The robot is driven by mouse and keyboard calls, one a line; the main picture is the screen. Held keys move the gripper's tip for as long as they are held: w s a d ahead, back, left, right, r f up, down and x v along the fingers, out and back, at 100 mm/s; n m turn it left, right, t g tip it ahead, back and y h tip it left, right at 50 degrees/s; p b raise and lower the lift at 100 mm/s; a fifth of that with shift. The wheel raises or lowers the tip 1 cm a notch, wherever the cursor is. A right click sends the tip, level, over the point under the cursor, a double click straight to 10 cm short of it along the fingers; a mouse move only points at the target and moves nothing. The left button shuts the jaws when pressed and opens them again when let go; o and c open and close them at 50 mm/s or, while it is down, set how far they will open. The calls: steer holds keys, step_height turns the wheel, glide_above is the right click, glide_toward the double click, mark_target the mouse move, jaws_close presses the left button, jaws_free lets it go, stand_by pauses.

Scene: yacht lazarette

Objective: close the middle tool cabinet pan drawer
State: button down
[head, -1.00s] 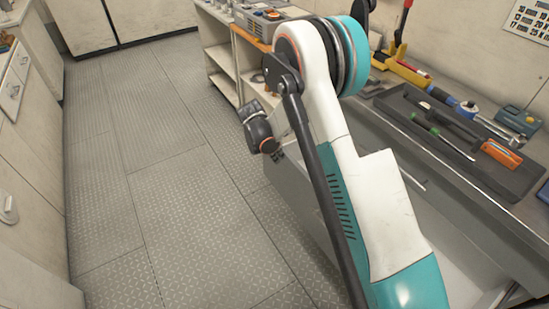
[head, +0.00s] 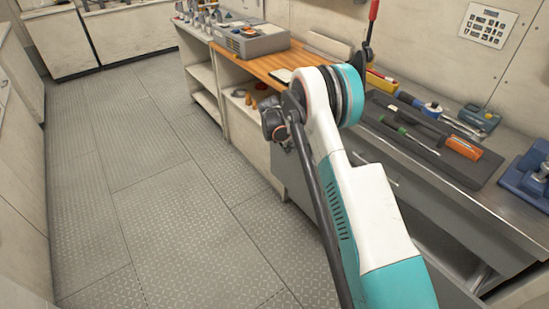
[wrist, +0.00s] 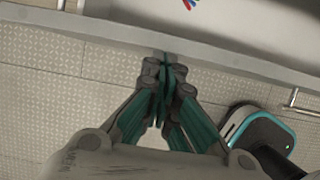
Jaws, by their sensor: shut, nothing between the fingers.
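The pan drawer stands pulled out from the tool cabinet. Its grey front edge (wrist: 245,70) runs slanting across the wrist view, with the pale inside beyond it. In the head view part of its grey front (head: 288,182) shows left of my arm, which hides much of the drawer. My gripper (wrist: 165,68) is shut and empty, with its fingertips at the outer side of the drawer's front edge. I cannot tell whether they touch it.
A dark tool tray (head: 455,160) lies on the cabinet's metal top, with a blue vise (head: 527,180) to its right. A wooden-topped shelf unit (head: 265,65) stands farther back. The patterned floor (head: 150,180) to the left is clear. Red and blue items (wrist: 190,4) show inside the drawer.

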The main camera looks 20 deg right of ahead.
steer(key=w+d, duration=0.3)
steer(key=d, duration=0.5)
steer(key=shift+d, duration=0.25)
steer(key=a, duration=0.2)
steer(key=s+a, duration=0.1)
steer(key=a, duration=0.1)
steer(key=s+a+r+m+p, duration=0.1)
steer(key=s+a+r+m, duration=0.15)
steer(key=r, duration=0.65)
steer(key=s+a+r+m+t+y+p, duration=0.15)
steer(key=s+r, duration=0.25)
steer(key=r, duration=0.4)
steer(key=s+a+r+m+p, duration=0.1)
steer(key=s+a+r, duration=0.15)
steer(key=r, duration=0.65)
steer(key=s+a+r+m, duration=0.2)
steer(key=s+r+m, duration=0.3)
steer(key=s+r, duration=0.5)
steer(key=s+a+r+m+t+y, duration=0.25)
steer(key=s+m, duration=0.35)
steer(key=s, duration=1)
steer(key=s+a+f+m, duration=0.1)
steer(key=s+f+m, duration=0.1)
steer(key=s, duration=0.4)
steer(key=s+a+f+m+t, duration=0.1)
steer(key=s+a+f+m, duration=0.1)
steer(key=s+m, duration=0.2)
steer(key=s, duration=0.3)
steer(key=shift+t, duration=0.3)
